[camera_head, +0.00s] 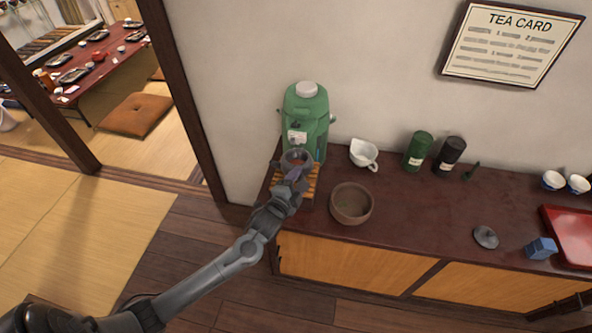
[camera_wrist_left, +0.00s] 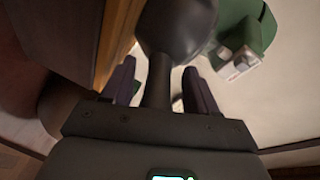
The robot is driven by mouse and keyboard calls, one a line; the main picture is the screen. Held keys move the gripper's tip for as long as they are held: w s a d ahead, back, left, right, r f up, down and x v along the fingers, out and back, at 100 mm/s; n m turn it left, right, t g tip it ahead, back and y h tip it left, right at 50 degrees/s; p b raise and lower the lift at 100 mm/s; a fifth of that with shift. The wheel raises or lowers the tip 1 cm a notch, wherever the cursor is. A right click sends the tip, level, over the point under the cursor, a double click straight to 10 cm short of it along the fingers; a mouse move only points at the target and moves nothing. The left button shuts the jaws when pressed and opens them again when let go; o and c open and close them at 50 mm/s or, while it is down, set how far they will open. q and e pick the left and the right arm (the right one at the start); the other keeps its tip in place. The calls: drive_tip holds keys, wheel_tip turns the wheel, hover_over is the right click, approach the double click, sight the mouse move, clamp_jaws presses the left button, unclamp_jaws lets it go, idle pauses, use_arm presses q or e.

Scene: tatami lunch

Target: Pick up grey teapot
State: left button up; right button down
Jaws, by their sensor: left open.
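The grey teapot (camera_head: 297,157) stands on a small slatted wooden stand (camera_head: 312,182) at the left end of the counter, in front of the green dispenser. In the left wrist view its dark round body (camera_wrist_left: 180,25) fills the top middle, and its straight handle (camera_wrist_left: 158,80) runs down between my fingers. My left gripper (camera_head: 293,179) reaches in from the front. In the wrist view the left gripper (camera_wrist_left: 160,88) is open, one finger on each side of the handle with gaps showing. My arm and gripper partly hide the teapot in the head view.
The green dispenser (camera_head: 306,115) stands close behind the teapot. A brown bowl (camera_head: 351,204) is just right of the stand, with a white spouted cup (camera_head: 363,154) behind. A grey lid (camera_head: 486,237), blue cube (camera_head: 541,248) and red tray (camera_head: 575,225) lie further right. The counter's middle is clear.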

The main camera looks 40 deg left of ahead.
use_arm(q)
drive_tip(key=shift+c, duration=0.4)
drive_tip(key=c, duration=1)
clamp_jaws()
drive_tip(key=shift+r, duration=0.25)
